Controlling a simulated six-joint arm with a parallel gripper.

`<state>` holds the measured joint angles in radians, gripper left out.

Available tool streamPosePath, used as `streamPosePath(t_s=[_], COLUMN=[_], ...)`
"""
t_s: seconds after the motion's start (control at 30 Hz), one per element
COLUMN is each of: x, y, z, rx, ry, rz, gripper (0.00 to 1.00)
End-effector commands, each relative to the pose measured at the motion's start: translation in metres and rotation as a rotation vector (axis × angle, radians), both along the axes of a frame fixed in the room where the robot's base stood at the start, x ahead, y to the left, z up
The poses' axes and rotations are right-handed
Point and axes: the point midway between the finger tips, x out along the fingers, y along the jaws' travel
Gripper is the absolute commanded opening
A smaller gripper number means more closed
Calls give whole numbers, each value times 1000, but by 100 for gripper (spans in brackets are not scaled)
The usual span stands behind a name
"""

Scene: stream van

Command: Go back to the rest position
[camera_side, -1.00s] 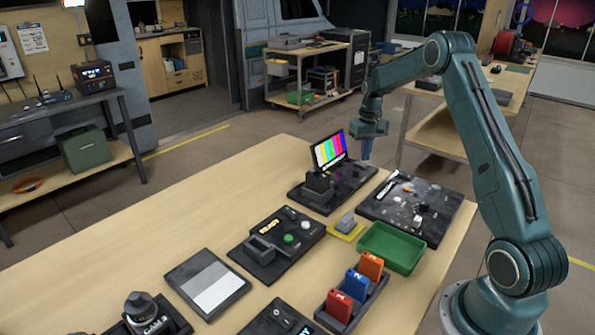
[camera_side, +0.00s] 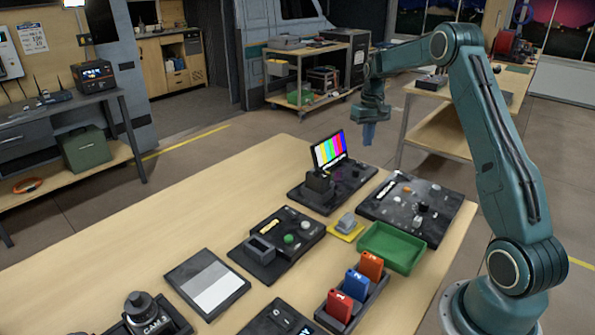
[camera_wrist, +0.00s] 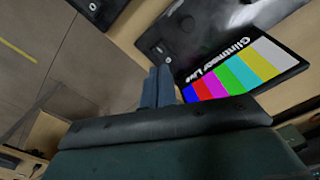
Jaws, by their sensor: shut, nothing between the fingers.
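My gripper (camera_side: 369,133) hangs in the air above the far end of the wooden table, pointing down, above and to the right of the colour-bar screen (camera_side: 328,150). It is shut and holds nothing. In the wrist view the two blue fingers (camera_wrist: 158,88) are side by side, with the colour-bar screen (camera_wrist: 228,82) to their right, marked "Glimmer Live". My arm is raised and bent, and no object touches the fingers.
Below stand a black unit (camera_side: 356,184) with the screen, a dark board with small parts (camera_side: 440,225), a green tray (camera_side: 398,232), and a holder with red (camera_side: 339,305), blue (camera_side: 357,284) and orange (camera_side: 371,265) blocks. The table's left part (camera_side: 130,262) is clear.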

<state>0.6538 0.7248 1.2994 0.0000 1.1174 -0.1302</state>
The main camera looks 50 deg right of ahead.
Motion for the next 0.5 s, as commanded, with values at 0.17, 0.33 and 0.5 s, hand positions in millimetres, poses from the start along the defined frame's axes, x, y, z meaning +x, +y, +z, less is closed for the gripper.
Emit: streamPosePath(t_s=[0.17,0.33,0.5], x=[0,0,0], y=[0,2,16], z=[0,3,18], rx=[0,-1,-11], ry=[0,-3,-15], rz=[0,3,19], gripper=[0,0,0])
